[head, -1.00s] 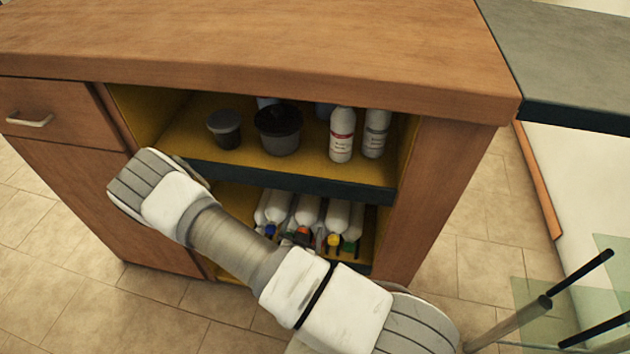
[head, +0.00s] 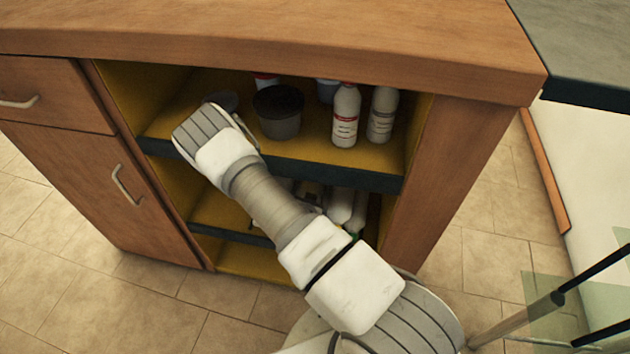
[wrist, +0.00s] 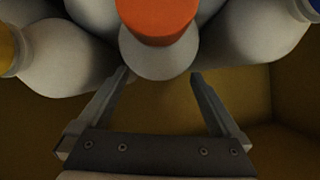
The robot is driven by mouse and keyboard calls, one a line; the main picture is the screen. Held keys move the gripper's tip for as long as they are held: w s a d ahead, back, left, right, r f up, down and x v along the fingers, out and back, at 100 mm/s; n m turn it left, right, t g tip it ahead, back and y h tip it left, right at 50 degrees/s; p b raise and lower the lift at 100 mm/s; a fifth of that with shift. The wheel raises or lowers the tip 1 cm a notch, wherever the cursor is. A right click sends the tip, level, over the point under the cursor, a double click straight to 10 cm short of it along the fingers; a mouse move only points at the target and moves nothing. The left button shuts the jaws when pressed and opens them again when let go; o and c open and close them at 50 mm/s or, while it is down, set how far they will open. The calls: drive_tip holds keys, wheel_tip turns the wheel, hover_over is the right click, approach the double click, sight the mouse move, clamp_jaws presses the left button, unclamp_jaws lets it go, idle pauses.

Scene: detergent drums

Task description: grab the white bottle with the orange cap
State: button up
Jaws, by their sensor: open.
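The white bottle with the orange cap (wrist: 158,57) is at the top middle of the wrist view, its orange cap (wrist: 157,15) cut off by the upper edge. My gripper (wrist: 158,77) is open, with one finger toward each side of this bottle. The bottle's near end is at or just beyond the fingertips; I cannot tell if they touch. Nothing is held. In the head view my arm hides the gripper and the orange cap.
In the wrist view, white bottles with a yellow cap (wrist: 8,48) and a blue cap (wrist: 311,8) flank it closely. In the head view, a dark pot (head: 278,114) and upright white bottles (head: 346,116) stand on the upper shelf (head: 300,170). More white bottles (head: 341,206) lie below.

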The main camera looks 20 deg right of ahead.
sight(313, 184)
drive_tip(key=b+x, duration=0.2)
drive_tip(key=x, duration=0.2)
drive_tip(key=shift+w+d+f, duration=0.15)
drive_tip(key=shift+f, duration=0.05)
drive_tip(key=shift+w+d+f, duration=0.15)
drive_tip(key=shift+w+d, duration=0.05)
drive_tip(key=shift+w, duration=0.2)
clamp_jaws()
drive_tip(key=shift+w, duration=0.1)
